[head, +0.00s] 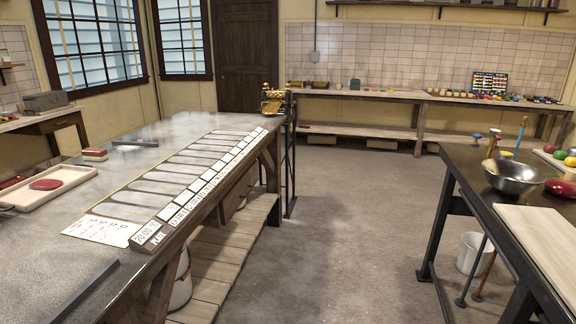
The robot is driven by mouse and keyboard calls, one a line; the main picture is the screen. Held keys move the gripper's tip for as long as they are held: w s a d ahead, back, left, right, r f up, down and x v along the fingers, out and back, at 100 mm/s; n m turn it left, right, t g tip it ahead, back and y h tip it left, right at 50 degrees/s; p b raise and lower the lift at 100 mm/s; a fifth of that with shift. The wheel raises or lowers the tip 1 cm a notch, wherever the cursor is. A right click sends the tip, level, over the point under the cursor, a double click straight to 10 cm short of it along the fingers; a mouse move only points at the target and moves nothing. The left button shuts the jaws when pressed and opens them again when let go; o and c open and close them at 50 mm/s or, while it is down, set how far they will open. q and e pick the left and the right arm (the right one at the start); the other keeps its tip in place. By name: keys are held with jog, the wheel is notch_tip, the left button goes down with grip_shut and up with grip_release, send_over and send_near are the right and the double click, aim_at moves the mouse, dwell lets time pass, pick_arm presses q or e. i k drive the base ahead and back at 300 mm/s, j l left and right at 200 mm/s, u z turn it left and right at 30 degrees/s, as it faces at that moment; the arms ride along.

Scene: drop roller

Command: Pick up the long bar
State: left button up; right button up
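No single object is plainly the long bar. A long narrow strip carrying a row of white labelled blocks (180,213) runs along the right edge of the left table (55,240). A dark straight edge or bar (75,295) lies at the near left of the same table, partly cut off by the frame. A short dark flat piece (136,143) lies near the table's far left edge. Neither of my grippers is in view.
On the left table are a tray (62,192) with a red piece (46,184), a paper sheet (102,228) and a brass device (272,101). The right table holds a metal bowl (513,178) and a pale board (540,238). The floor (350,215) between is clear; a white bucket (474,254) stands beneath the right table.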

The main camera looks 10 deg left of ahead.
aim_at(113, 142)
jog(key=i+l, duration=0.1)
jog(key=i, duration=1.85)
jog(key=i+u, duration=0.35)
jog(key=i+l+u, duration=0.2)
jog(key=i+u, duration=0.15)
jog(key=i+l+u, duration=0.35)
jog(key=i+u, duration=0.25)
jog(key=u, duration=0.15)
jog(key=i+l+u, duration=0.15)
jog(key=u, duration=0.3)
jog(key=i+l+u, duration=0.2)
jog(key=u, duration=0.2)
jog(key=i, duration=0.1)
